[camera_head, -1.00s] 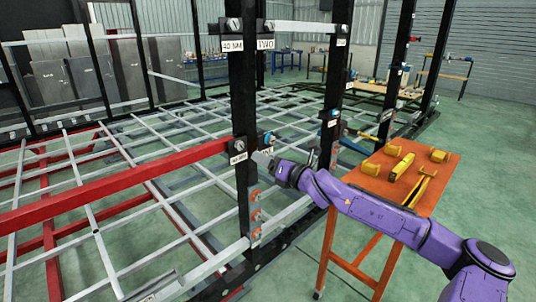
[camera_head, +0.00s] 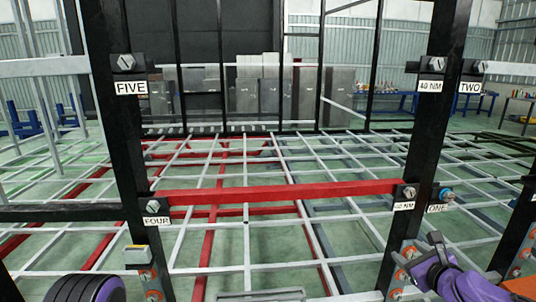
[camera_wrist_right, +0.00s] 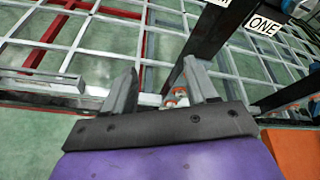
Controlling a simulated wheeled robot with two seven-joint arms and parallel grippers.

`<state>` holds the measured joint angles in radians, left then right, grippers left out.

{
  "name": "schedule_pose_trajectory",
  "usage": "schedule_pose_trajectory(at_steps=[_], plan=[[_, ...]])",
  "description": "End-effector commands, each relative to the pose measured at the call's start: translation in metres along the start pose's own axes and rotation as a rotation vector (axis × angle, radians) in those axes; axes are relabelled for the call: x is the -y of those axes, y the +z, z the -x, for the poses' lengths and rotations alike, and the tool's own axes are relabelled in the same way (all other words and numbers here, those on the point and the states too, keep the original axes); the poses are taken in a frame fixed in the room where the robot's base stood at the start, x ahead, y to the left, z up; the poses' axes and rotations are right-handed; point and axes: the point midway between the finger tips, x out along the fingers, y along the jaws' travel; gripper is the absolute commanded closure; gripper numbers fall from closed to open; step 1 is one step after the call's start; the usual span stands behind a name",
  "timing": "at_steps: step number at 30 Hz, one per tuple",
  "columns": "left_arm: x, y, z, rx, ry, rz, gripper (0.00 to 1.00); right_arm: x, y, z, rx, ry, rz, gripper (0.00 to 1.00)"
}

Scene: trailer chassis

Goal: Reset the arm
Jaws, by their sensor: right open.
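My right arm (camera_head: 470,285) is purple and comes in at the lower right of the head view. My right gripper (camera_head: 436,241) is near the black post with the "40 NM" label, low beside its orange-ringed bolts. In the right wrist view the two grey fingers of this gripper (camera_wrist_right: 160,85) are spread apart with nothing between them. The foot of a black post (camera_wrist_right: 205,45) and an orange-ringed bolt show just beyond the fingers. My left gripper is out of view. A purple and dark rounded part of mine shows at the lower left of the head view.
A chassis frame of black posts, grey bars and a red beam (camera_head: 285,194) fills the area ahead. An orange surface (camera_wrist_right: 292,150) lies right of the gripper in the wrist view.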

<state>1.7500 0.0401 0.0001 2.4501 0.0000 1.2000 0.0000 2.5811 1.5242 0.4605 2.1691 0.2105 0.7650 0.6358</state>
Motion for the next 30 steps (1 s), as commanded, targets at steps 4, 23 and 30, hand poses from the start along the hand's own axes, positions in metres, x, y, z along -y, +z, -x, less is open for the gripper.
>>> schedule_pose_trajectory(at_steps=[4,23,30], plan=[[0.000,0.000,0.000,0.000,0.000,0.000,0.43,-0.079,-0.059,-0.001,-0.185,0.119,0.458,0.43],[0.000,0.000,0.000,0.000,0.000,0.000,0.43,-0.240,-0.358,0.211,-0.383,1.099,2.081,0.43],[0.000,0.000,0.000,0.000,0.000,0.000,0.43,-0.245,-0.366,0.221,-0.373,1.139,2.081,0.43]])
